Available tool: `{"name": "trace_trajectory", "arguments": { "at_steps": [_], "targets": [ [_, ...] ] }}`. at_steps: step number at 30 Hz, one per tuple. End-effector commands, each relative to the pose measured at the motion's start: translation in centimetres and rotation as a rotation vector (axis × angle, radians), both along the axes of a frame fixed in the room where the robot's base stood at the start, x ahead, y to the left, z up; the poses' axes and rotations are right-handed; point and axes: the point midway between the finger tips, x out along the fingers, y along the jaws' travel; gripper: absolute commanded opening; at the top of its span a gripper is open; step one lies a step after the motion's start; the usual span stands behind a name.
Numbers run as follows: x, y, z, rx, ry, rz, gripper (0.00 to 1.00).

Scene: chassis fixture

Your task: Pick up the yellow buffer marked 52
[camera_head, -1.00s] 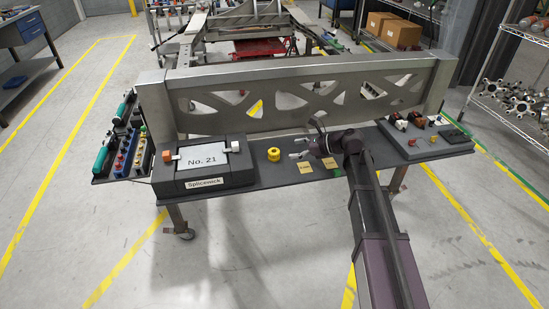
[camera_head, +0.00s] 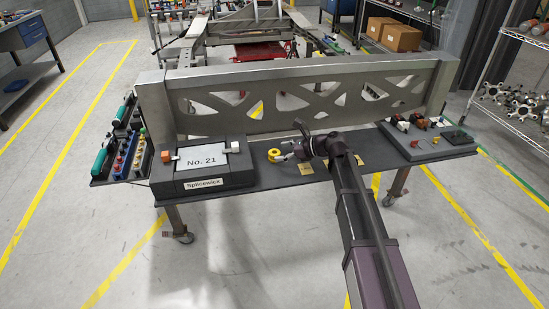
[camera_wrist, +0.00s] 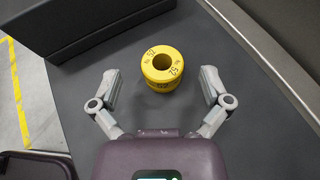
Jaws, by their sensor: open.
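The fingers are open, one on each side, with clear gaps and no contact. In the head view the buffer (camera_head: 274,155) sits right of the Splicewick box, at the tips of my gripper (camera_head: 284,152), which comes in from the right.
The dark Splicewick box (camera_head: 203,180) with a "No. 21" plate stands left of the buffer. A tall metal beam (camera_head: 300,75) runs behind the shelf. Small tan labels (camera_head: 306,169) lie near my arm. A grey tray (camera_head: 432,148) with small parts is at right.

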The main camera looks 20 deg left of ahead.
Motion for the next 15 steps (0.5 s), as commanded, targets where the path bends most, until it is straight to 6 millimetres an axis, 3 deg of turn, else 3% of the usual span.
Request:
{"name": "trace_trajectory", "arguments": {
  "at_steps": [6, 15],
  "targets": [
    [0.1, 2.3, -1.2, 0.000, 0.001, 0.000, 0.97],
    [0.0, 2.8, -1.2, 0.000, 0.001, 0.000, 0.97]
  ]
}}
